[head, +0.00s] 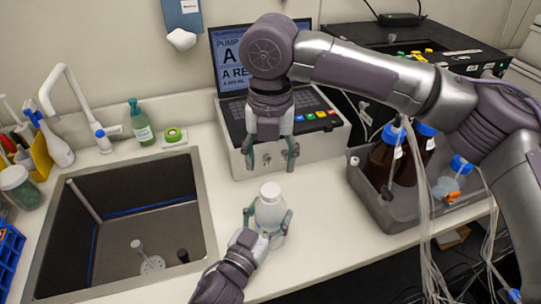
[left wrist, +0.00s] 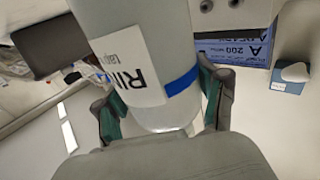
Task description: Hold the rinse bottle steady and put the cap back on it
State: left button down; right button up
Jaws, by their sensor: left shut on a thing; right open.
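The white rinse bottle (head: 270,212) stands upright on the counter right of the sink, with a white top on it. In the left wrist view the bottle (left wrist: 140,60) fills the middle, with a printed label and a blue band. My left gripper (head: 268,222) is shut around the bottle's body from the front, one finger on each side. My right gripper (head: 275,160) is open above and behind the bottle, pointing down, with nothing visible between its fingers. Whether the white top is a separate cap, and how it sits, I cannot tell.
The sink (head: 130,225) lies left of the bottle. A pump unit with a screen (head: 233,50) stands behind it. A grey tray (head: 385,212) with brown, blue-capped bottles (head: 381,165) and hanging tubing is at right. The counter between sink and tray is mostly clear.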

aim_at(271, 190)
notch_tip(271, 190, down, 8)
jog(key=shift+r, duration=0.1)
dwell(0.4)
